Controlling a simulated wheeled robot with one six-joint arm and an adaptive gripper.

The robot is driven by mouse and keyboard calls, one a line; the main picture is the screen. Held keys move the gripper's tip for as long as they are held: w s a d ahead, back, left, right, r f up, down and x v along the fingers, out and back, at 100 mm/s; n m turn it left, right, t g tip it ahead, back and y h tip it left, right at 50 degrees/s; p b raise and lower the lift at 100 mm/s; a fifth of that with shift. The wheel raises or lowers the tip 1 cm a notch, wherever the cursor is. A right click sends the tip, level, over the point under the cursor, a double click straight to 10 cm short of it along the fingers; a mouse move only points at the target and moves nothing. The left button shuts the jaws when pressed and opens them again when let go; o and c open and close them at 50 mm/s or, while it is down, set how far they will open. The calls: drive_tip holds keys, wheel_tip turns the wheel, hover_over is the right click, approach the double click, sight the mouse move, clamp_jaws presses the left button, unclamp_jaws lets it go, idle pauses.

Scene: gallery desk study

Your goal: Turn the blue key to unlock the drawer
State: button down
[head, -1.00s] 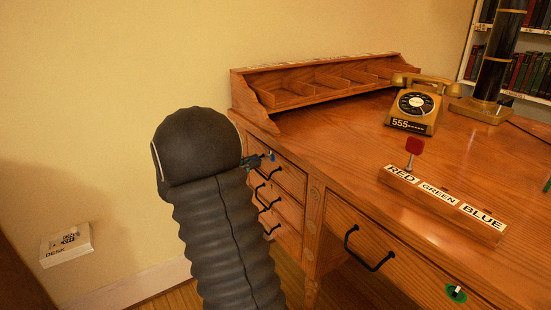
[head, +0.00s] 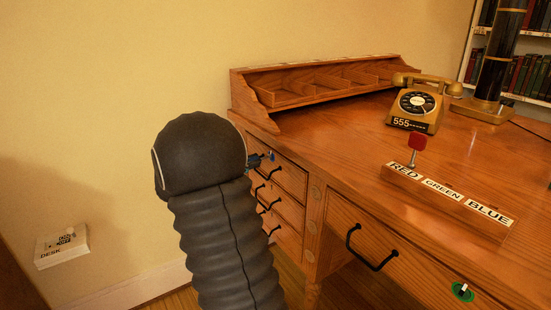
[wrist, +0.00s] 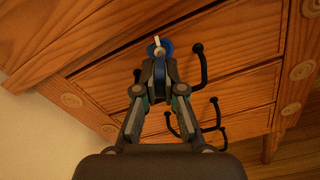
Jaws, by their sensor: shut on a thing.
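The top drawer (head: 283,178) looks closed, with a black handle (wrist: 200,66) just right of the key. How far the key is turned cannot be told.
More drawers with black handles (head: 270,207) lie below. A key rack (head: 447,203) labelled RED, GREEN, BLUE holds a red key (head: 417,143) on the desktop. A green lock (head: 462,291) is on the wide drawer. A telephone (head: 414,104) stands behind. A wall (head: 110,80) is on the left.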

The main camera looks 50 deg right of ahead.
drive_tip(key=shift+m+b, duration=2.2)
drive_tip(key=shift+b, duration=0.8)
drive_tip(key=shift+f+b, duration=0.1)
drive_tip(key=shift+b, duration=0.35)
drive_tip(key=shift+m+b, duration=0.8)
drive_tip(key=shift+m, duration=0.7)
drive_tip(key=shift+m, duration=1.5)
